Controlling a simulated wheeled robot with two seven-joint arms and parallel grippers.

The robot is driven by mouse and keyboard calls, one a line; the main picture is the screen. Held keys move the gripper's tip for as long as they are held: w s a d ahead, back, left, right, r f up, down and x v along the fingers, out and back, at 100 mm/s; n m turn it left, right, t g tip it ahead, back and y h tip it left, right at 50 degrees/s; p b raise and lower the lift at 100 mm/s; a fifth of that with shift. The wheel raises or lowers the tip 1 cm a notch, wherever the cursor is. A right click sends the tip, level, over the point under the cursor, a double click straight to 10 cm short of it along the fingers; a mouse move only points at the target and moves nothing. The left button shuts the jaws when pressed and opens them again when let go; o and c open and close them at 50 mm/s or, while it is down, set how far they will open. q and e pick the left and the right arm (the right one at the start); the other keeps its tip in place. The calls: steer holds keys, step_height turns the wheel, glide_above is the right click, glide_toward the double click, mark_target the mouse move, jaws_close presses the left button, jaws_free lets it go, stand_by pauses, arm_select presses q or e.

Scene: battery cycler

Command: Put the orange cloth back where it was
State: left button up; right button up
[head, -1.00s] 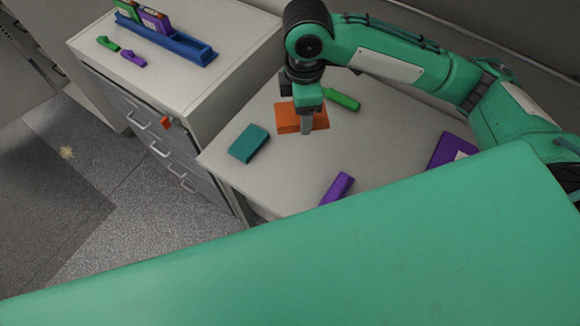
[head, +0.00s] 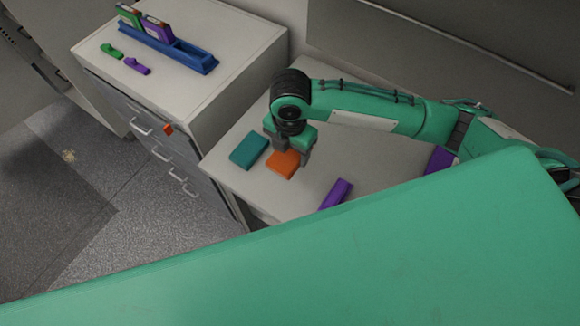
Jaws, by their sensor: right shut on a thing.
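The orange cloth (head: 283,165) is a small folded block-like piece over the pale worktop, between a teal folded piece and a purple one. My right gripper (head: 291,147) points down and is shut on the orange cloth, with its fingers at the cloth's far side. The cloth is at or just above the worktop; I cannot tell if it touches. My left gripper is not in view.
The teal piece (head: 249,151) lies close to the cloth's left. A purple piece (head: 336,193) lies to the right, and a purple box (head: 438,159) is partly hidden further right. A higher cabinet (head: 222,30) at left bears a blue rack (head: 190,56).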

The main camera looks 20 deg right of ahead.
mark_target(290, 162)
step_height(290, 162, down, 6)
steer(key=shift+f+p, duration=0.1)
steer(key=shift+p, duration=0.4)
step_height(290, 162, down, 4)
steer(key=shift+p, duration=0.5)
steer(key=shift+f, duration=0.25)
steer(key=shift+f, duration=0.15)
steer(key=o, duration=1)
step_height(290, 162, up, 11)
steer(key=b, duration=0.3)
steer(key=shift+r, duration=0.7)
